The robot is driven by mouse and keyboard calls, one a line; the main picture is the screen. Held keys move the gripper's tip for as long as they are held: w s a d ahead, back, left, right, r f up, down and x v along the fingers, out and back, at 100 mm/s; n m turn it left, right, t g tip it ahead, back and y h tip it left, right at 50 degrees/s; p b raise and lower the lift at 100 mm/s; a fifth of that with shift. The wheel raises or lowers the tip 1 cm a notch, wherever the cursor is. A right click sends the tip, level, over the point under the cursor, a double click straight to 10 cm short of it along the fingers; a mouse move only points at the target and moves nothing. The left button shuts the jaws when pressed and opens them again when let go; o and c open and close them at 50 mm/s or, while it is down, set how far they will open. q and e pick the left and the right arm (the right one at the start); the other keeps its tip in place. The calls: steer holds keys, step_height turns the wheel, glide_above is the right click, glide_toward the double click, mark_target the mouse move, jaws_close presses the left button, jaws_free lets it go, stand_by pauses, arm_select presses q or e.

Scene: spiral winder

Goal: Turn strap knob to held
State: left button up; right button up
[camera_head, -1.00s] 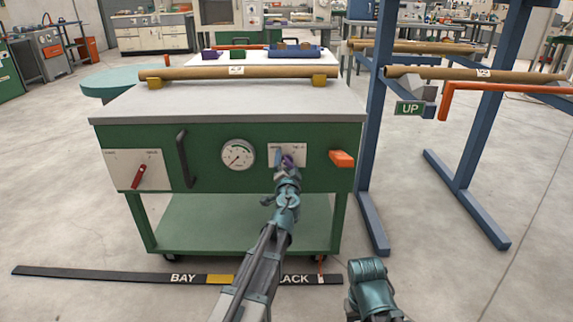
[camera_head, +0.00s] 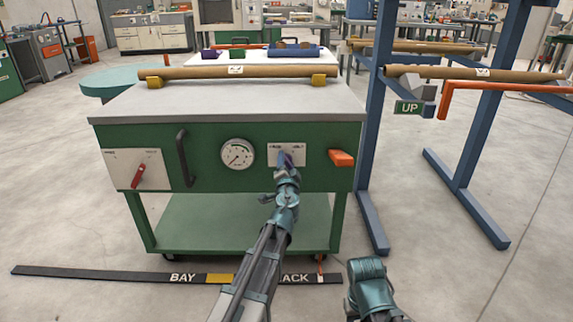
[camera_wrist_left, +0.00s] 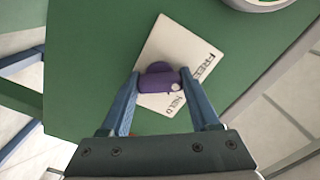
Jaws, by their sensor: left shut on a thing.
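The purple strap knob (camera_wrist_left: 158,80) sits on a white label plate marked FREE and HELD (camera_wrist_left: 180,50) in the left wrist view. The white dot on the knob's right end lies near the two words. My left gripper (camera_wrist_left: 158,75) has a blue finger on each side of the knob and is shut on it. In the head view the plate (camera_head: 298,159) is on the cart's green front, and my left gripper (camera_head: 285,158) mostly hides the knob. Part of my right arm shows at the bottom; its gripper is out of view.
The green cart (camera_head: 225,118) also has a gauge (camera_head: 237,154), a red lever (camera_head: 138,175), a black handle (camera_head: 184,158) and an orange knob (camera_head: 342,158). A long tube (camera_head: 200,72) rests on yellow supports on top. A blue rack frame (camera_head: 372,130) stands right.

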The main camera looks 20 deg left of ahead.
arm_select(q)
steer(key=m, duration=1)
steer(key=shift+m, duration=2.3)
steer(key=shift+s+d, duration=0.1)
steer(key=o, duration=1.4)
steer(key=shift+c, duration=0.2)
